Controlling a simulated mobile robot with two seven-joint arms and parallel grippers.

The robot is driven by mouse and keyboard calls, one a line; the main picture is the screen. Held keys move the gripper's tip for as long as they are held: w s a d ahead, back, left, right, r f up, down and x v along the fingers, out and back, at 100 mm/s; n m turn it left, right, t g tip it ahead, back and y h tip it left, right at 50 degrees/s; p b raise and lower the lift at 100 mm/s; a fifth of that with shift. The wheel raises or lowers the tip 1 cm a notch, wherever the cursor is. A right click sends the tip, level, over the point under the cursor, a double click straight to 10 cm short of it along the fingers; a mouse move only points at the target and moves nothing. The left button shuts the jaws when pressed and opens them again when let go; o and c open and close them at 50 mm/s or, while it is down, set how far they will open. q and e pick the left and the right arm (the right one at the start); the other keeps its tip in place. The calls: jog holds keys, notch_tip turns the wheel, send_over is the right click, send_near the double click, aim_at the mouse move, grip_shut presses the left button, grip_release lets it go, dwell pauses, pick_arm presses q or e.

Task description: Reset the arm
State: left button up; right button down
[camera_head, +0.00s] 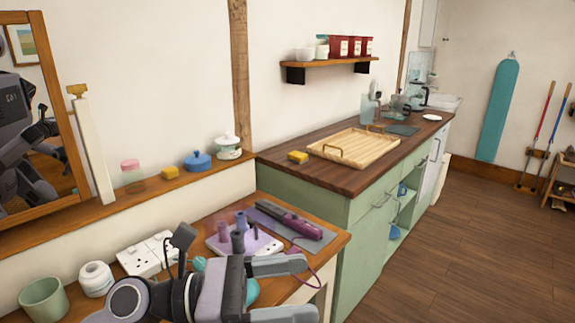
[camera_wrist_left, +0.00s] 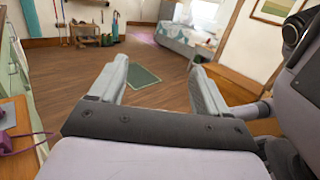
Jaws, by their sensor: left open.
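My left arm comes in at the bottom of the head view, above the wooden dressing table (camera_head: 333,243). Its gripper (camera_head: 300,290) points right, with the two grey fingers apart and nothing between them. In the left wrist view the same open gripper (camera_wrist_left: 155,85) shows both fingers spread, with floor and a green mat (camera_wrist_left: 144,77) visible beyond. My right gripper is not seen directly. Part of my body shows in the mirror (camera_head: 62,120) at the left.
A purple styling tool (camera_head: 290,222) lies on a grey mat just beyond the gripper, near a holder with purple attachments (camera_head: 238,240). A green cup (camera_head: 44,299) and white jar (camera_head: 95,279) stand left. The green cabinet (camera_head: 362,250) stands behind; open floor (camera_head: 465,240) lies right.

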pick_arm(q)
jog(key=w+a+r+n+t+y, duration=0.1)
jog(key=w+a+r+n+t, duration=0.15)
jog(key=n+t, duration=0.65)
jog(key=w+a+r+n+t+y, duration=0.15)
jog(key=a+n+t, duration=0.35)
jog(key=n, duration=0.5)
jog(key=w+a+f+n+t+y, duration=0.1)
jog(key=a+f+n+t+y, duration=0.1)
jog(key=a+f+n+y, duration=0.45)
jog(key=w+a+f+n+t+y, duration=0.1)
jog(key=a+f+n+t+y, duration=0.15)
jog(key=n+y, duration=0.7)
jog(key=s+a+f+n+g+y, duration=0.1)
jog(key=s+a+f+n+g, duration=0.2)
jog(key=s+f+n+g, duration=0.25)
jog(key=s+a+f+n+g, duration=0.35)
jog(key=f+n, duration=0.25)
jog(key=f, duration=0.3)
jog(key=s+f+n+g+h, duration=0.1)
jog(key=s+f+n+g, duration=0.55)
jog(key=s, duration=0.65)
jog(key=w+d+f+m+t+h+p, duration=0.1)
jog(key=w+d+f+m+t+h, duration=0.1)
jog(key=w+f+t, duration=0.3)
jog(key=shift+w+d+f+m+t+p, duration=0.35)
jog(key=shift+w+f, duration=0.2)
jog(key=shift+f, duration=0.95)
